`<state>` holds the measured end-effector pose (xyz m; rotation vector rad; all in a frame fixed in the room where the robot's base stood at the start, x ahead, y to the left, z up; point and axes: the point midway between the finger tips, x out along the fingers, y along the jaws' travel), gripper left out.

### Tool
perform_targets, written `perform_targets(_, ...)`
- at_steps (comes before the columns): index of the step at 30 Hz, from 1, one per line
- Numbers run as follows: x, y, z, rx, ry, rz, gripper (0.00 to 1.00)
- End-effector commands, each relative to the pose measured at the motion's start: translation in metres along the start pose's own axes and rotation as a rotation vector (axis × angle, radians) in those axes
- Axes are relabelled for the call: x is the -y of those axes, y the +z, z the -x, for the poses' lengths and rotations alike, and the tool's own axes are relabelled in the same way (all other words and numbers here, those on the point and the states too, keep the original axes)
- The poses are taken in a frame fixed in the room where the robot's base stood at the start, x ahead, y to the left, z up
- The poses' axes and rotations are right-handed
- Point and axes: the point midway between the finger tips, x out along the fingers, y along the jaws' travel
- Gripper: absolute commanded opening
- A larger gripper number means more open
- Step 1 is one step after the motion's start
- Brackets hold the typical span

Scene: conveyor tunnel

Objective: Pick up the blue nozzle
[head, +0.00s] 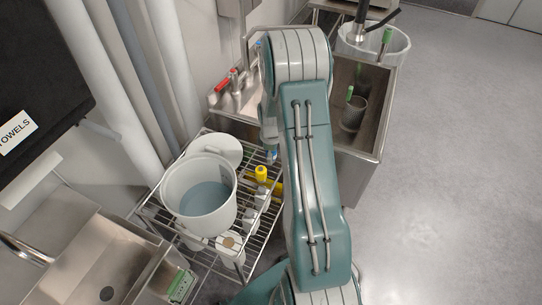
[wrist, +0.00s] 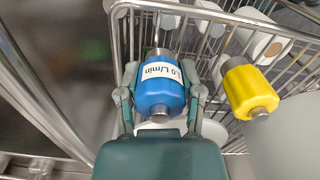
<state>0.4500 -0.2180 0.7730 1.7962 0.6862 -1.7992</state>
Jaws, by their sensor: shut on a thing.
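The blue nozzle (wrist: 160,94) has a white label and metal ends. In the wrist view it sits between the two fingers of my gripper (wrist: 162,98), which are shut on its sides. Wire rack bars show just beyond it; I cannot tell whether it touches the rack. In the head view the nozzle (head: 271,156) is a small blue patch at the rack's far right corner, and my arm hides most of my gripper there.
A yellow nozzle (wrist: 249,92) is to the right of the blue one, on the wire rack (head: 262,222). A white bucket (head: 227,207) stands on the rack. A metal sink (head: 371,137) is behind, right of my arm. The floor at right is clear.

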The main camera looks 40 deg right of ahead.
Motion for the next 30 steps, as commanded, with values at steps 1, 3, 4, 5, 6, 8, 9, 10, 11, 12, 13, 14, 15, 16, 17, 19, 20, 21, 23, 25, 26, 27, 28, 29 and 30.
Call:
perform_targets(1, -0.001, 0.000, 0.006, -0.001, 0.003, 0.000, 0.04)
perform_targets(3, -0.001, 0.000, 0.017, -0.002, 0.004, 0.000, 0.04)
perform_targets(4, -0.001, 0.000, 0.023, -0.002, 0.005, 0.000, 0.04)
perform_targets(5, -0.001, 0.000, 0.029, -0.002, 0.005, 0.000, 0.04)
perform_targets(6, 0.003, 0.008, 0.035, -0.001, 0.003, -0.003, 0.04)
perform_targets(8, 0.008, 0.017, 0.048, -0.002, 0.005, -0.004, 0.04)
perform_targets(9, 0.011, 0.024, 0.057, -0.002, 0.005, -0.004, 0.04)
perform_targets(10, 0.013, 0.029, 0.063, -0.002, 0.004, -0.004, 0.04)
perform_targets(11, 0.016, 0.033, 0.070, -0.002, 0.005, -0.004, 0.04)
perform_targets(12, 0.019, 0.040, 0.078, -0.002, 0.006, -0.004, 0.04)
perform_targets(13, 0.021, 0.045, 0.085, -0.002, 0.005, -0.004, 0.04)
perform_targets(14, 0.024, 0.050, 0.090, -0.002, 0.005, -0.004, 0.04)
perform_targets(15, 0.029, 0.061, 0.093, -0.001, 0.003, -0.006, 0.04)
perform_targets(16, 0.034, 0.068, 0.096, -0.001, 0.002, -0.006, 0.04)
perform_targets(17, 0.036, 0.075, 0.100, -0.001, 0.003, -0.007, 0.04)
perform_targets(19, 0.043, 0.089, 0.106, -0.001, 0.003, -0.006, 0.04)
perform_targets(20, 0.046, 0.095, 0.109, -0.001, 0.003, -0.005, 0.04)
perform_targets(21, 0.049, 0.101, 0.112, -0.001, 0.003, -0.005, 0.04)
perform_targets(23, 0.054, 0.109, 0.116, 0.000, 0.002, -0.004, 0.04)
perform_targets(25, 0.057, 0.117, 0.120, 0.000, 0.001, -0.003, 0.04)
perform_targets(26, 0.058, 0.119, 0.121, 0.000, 0.001, -0.003, 0.04)
perform_targets(27, 0.060, 0.122, 0.122, 0.000, 0.001, -0.002, 0.04)
perform_targets(28, 0.061, 0.123, 0.123, 0.000, 0.000, -0.002, 0.04)
perform_targets(29, 0.061, 0.124, 0.123, 0.000, 0.000, -0.001, 0.04)
perform_targets(30, 0.062, 0.125, 0.123, 0.000, 0.000, -0.001, 0.04)
